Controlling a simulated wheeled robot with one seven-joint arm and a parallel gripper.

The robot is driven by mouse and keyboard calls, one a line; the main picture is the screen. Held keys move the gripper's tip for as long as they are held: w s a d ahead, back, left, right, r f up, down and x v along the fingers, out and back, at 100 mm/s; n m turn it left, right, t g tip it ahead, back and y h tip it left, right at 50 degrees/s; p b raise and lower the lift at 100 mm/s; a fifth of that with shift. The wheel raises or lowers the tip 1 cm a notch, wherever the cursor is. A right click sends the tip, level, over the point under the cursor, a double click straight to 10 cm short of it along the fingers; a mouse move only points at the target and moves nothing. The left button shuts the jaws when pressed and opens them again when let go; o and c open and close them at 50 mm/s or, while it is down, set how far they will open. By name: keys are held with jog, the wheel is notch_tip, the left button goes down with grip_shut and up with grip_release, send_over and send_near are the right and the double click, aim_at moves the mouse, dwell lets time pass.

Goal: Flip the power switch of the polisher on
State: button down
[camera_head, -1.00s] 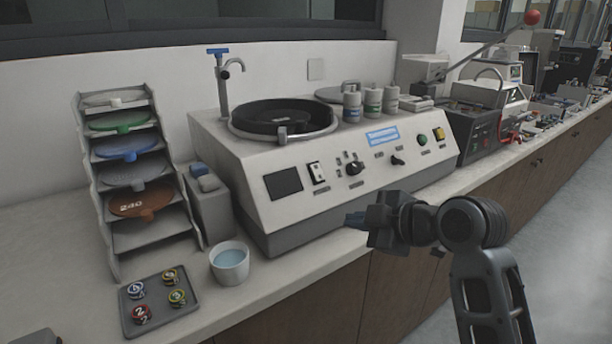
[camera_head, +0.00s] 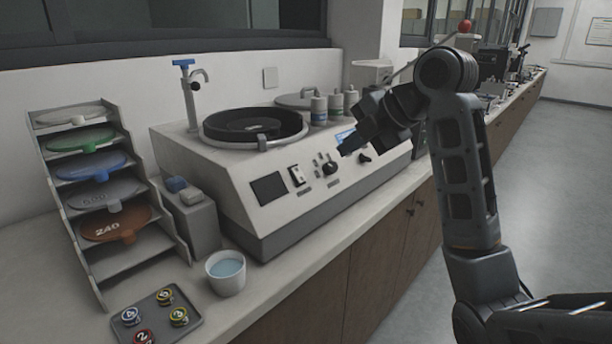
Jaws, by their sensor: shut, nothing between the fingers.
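The polisher (camera_head: 238,222) is a pale, slope-fronted machine on the counter, with a round black basin (camera_head: 225,125) on top. Its front panel carries a dark display (camera_head: 268,189), a black rocker switch on a white plate (camera_head: 298,176), and a black knob (camera_head: 330,168). The rocker looks like the power switch, but its label and on/off position are too small to read. My gripper (camera_head: 346,149) is shut and empty. Its tips appear just above and right of the knob, to the right of the rocker; contact cannot be told.
A rack of coloured discs (camera_head: 140,160) stands at the left. A white cup of water (camera_head: 226,283) and a grey tray of small numbered pieces (camera_head: 190,318) sit in front. Several bottles (camera_head: 319,108) stand behind the panel. The floor on the right is clear.

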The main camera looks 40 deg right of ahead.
aim_at(302, 180)
jog(key=p+x, duration=0.1)
jog(key=x, duration=1.3)
jog(key=shift+f, duration=0.1)
jog(key=shift+w+f+b, duration=0.1)
jog(key=shift+f+b, duration=0.3)
jog(key=shift+b, duration=0.2)
jog(key=shift+r, duration=0.25)
jog(key=shift+p, duration=0.3)
jog(key=shift+r+p, duration=0.5)
jog(key=shift+r, duration=0.35)
